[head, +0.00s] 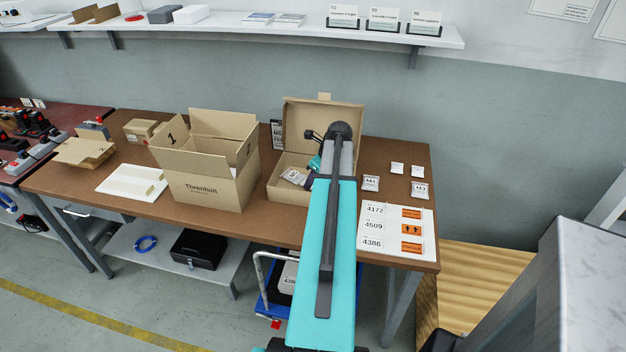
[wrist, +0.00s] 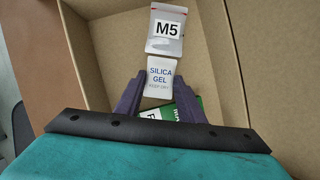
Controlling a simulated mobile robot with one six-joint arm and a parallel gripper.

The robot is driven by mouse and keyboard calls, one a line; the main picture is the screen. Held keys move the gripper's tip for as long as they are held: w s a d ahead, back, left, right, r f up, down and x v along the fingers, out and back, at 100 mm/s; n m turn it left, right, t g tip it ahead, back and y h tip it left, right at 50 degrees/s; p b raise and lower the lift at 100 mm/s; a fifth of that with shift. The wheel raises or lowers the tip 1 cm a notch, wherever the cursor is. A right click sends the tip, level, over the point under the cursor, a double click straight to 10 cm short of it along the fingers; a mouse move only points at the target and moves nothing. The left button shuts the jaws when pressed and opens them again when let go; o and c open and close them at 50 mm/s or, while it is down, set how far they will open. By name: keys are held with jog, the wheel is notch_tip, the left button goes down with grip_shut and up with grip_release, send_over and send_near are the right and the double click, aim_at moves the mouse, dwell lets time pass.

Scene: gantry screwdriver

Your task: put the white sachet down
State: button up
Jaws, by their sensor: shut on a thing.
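The white sachet (wrist: 159,80), printed "SILICA GEL KEEP DRY", is between the fingers of my gripper (wrist: 160,77) in the wrist view. My gripper is shut on it, over the inside of an open cardboard box (wrist: 210,62). In the head view this box (head: 287,196) stands on the bench with its lid raised at the back. A clear bag marked "M5" (wrist: 167,30) lies in the box just beyond the sachet. A green and white card (wrist: 183,108) shows below the sachet, partly hidden by it and my fingers. My arm hides the right part of the box in the head view.
A larger open carton (head: 208,190) stands left of the box. Small bags (head: 371,183) and a label sheet (head: 398,252) lie on the bench to the right. A shelf (head: 270,27) runs along the wall above. A white pad (head: 133,181) lies at the left.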

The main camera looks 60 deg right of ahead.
jog(key=shift+f, duration=0.15)
jog(key=o, duration=1)
jog(key=shift+b+v, duration=0.55)
jog(key=shift+v, duration=5.6)
jog(key=shift+w, duration=0.15)
